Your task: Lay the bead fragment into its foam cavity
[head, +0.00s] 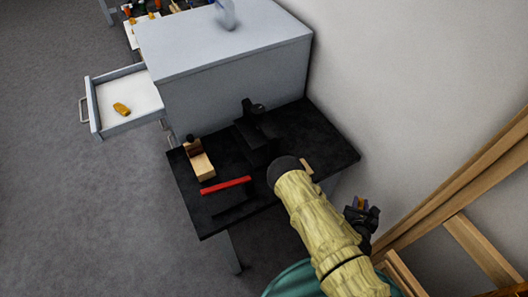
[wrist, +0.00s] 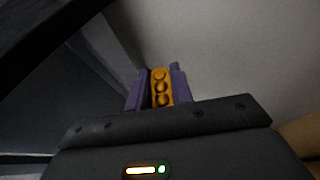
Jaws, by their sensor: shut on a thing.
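My gripper (head: 362,212) is at the right in the head view, beside the wall and past the black table's right side. In the wrist view its purple finger pads (wrist: 159,84) are shut on the bead fragment (wrist: 162,90), a golden-orange strip with a row of round beads. The fragment shows only as a small orange spot in the head view. An open drawer (head: 94,118) at the left has a white lining (head: 138,92), perhaps the foam. One golden-orange piece (head: 122,109) lies on it. I cannot make out an empty cavity. My gripper is far from the drawer.
A grey cabinet (head: 235,95) stands between the drawer and the wall, with a clear bottle-like thing (head: 226,14) on top. The black table (head: 325,150) carries a wooden block (head: 203,166), a red bar (head: 226,185) and a black device (head: 254,130). Wooden beams (head: 470,185) stand at the right.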

